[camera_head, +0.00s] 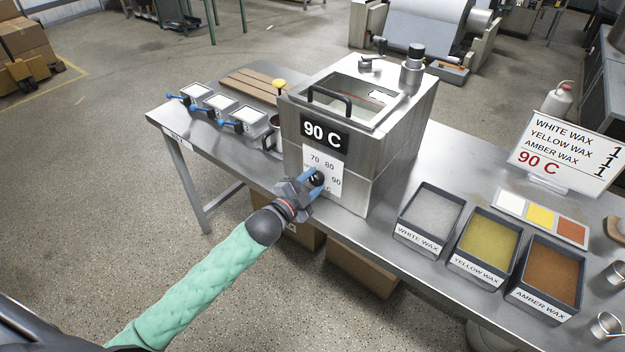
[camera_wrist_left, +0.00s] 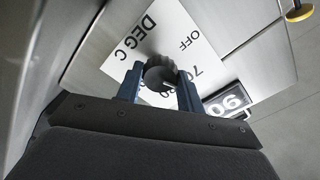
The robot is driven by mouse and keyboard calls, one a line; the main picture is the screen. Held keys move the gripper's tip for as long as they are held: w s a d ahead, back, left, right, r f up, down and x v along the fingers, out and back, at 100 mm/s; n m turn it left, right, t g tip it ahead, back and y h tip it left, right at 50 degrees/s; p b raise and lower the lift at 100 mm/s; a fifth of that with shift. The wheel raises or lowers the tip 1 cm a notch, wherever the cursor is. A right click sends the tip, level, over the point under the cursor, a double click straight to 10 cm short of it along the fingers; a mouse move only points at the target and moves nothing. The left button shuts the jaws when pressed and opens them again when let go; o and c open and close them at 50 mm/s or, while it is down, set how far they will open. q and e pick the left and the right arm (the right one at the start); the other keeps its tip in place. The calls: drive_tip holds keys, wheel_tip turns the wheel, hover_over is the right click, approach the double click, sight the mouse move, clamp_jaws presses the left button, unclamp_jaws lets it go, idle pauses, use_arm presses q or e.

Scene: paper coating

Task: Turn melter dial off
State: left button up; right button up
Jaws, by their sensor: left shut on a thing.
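The melter (camera_head: 362,125) is a steel box on the table with a lidded top and a black "90 C" display (camera_head: 325,134). Its white dial plate (camera_head: 320,160) carries 70, 80 and 90; the wrist view shows OFF and DEG C on the plate (camera_wrist_left: 180,38) too. The black dial (camera_head: 317,179) sits low on the plate. My left gripper (camera_head: 312,184) is shut on the dial (camera_wrist_left: 160,74), with one blue finger on each side of it. The white pointer mark on the dial is partly visible; the fingers hide some numbers. My right gripper is not in view.
Bins of white wax (camera_head: 432,212), yellow wax (camera_head: 487,242) and amber wax (camera_head: 549,276) stand to the right. A sign (camera_head: 566,155) reads 90 C. Small framed trays with blue handles (camera_head: 247,120) lie to the left. A yellow knob (camera_head: 279,85) sticks out beside the melter.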

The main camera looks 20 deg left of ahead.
use_arm(q)
drive_tip(key=n+p, duration=0.1)
drive_tip(key=n, duration=0.1)
drive_tip(key=shift+n, duration=0.4)
drive_tip(key=n+p, duration=0.1)
drive_tip(key=n, duration=0.2)
drive_tip(key=shift+n, duration=0.3)
drive_tip(key=n+p, duration=0.1)
drive_tip(key=n, duration=0.2)
drive_tip(key=shift+n, duration=0.3)
drive_tip(key=shift+f+n+p, duration=0.15)
drive_tip(key=shift+n+p, duration=0.6)
drive_tip(key=shift+n, duration=1.15)
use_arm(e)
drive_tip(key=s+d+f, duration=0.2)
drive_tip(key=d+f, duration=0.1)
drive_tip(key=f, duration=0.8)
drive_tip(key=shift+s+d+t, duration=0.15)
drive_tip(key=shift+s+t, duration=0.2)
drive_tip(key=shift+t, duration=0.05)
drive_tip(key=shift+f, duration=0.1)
use_arm(q)
drive_tip(key=o, duration=1)
